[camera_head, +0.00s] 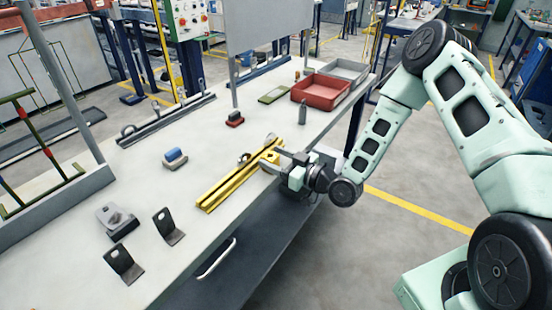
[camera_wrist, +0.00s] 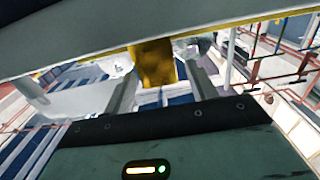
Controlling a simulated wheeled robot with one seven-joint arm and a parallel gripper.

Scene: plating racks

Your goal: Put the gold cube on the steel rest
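The gold cube (camera_head: 270,157) is on the worktable, at the right end of a yellow rail. My gripper (camera_head: 271,161) reaches it from the right, its fingers low over the table. In the wrist view the gold cube (camera_wrist: 153,63) shows at the fingertips of my gripper (camera_wrist: 163,68). The fingers are apart, with a narrow gap at the right finger; contact on the left is unclear. A light grey metal piece (camera_head: 117,219) on a dark base lies at the table's left front; I cannot tell for sure that it is the steel rest.
The yellow rail (camera_head: 232,188) lies beside my gripper. Two dark angle brackets (camera_head: 168,227) (camera_head: 125,265) stand at the front left. A blue-topped block (camera_head: 175,158), a red-topped block (camera_head: 235,119), a red tray (camera_head: 322,91) and a grey cylinder (camera_head: 302,115) stand around.

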